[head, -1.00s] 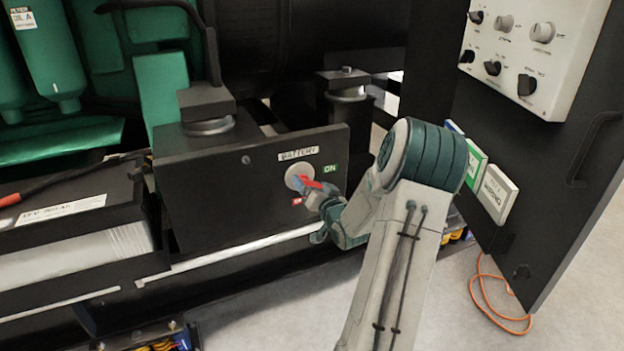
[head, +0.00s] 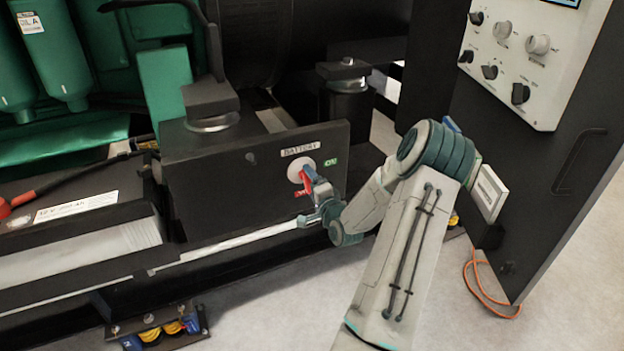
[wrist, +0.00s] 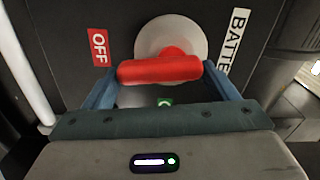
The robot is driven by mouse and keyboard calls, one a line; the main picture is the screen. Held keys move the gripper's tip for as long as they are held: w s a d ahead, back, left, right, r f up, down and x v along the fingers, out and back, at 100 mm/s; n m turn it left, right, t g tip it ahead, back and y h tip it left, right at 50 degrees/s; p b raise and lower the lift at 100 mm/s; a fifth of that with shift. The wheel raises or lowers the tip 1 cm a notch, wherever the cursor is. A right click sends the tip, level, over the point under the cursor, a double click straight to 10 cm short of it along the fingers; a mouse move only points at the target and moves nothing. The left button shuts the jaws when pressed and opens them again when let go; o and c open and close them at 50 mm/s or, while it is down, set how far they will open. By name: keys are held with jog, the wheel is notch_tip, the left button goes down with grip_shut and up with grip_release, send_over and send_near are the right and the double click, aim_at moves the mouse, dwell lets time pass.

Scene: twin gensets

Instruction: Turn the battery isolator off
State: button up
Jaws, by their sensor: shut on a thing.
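The battery isolator is a red handle (head: 307,181) on a round pale base (head: 296,168), mounted on a black box front. My gripper (head: 314,188) is shut on the handle. In the wrist view the red handle (wrist: 158,69) lies between the two blue fingers of my gripper (wrist: 160,80), one at each end. Its left end there lies near the red OFF label (wrist: 99,47). In the head view it stands nearly upright, its lower end near the OFF label (head: 302,193). The green ON label (head: 330,162) is at the right of the base.
A white BATTERY label (head: 299,150) sits above the isolator. A battery (head: 80,215) with a red-capped cable lies at the left. A dark door with a knob panel (head: 535,55) stands at the right. An orange cable (head: 480,290) lies on the floor.

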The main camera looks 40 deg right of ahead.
jog(key=shift+a+m+p, duration=0.1)
jog(key=shift+m+p, duration=0.3)
jog(key=shift+m, duration=0.5)
jog(key=o, duration=0.9)
jog(key=shift+o, duration=0.2)
jog(key=p+v, duration=0.1)
jog(key=v, duration=1.2)
jog(key=shift+s+a+p, duration=0.2)
jog(key=shift+s+p, duration=0.15)
jog(key=shift+p, duration=0.05)
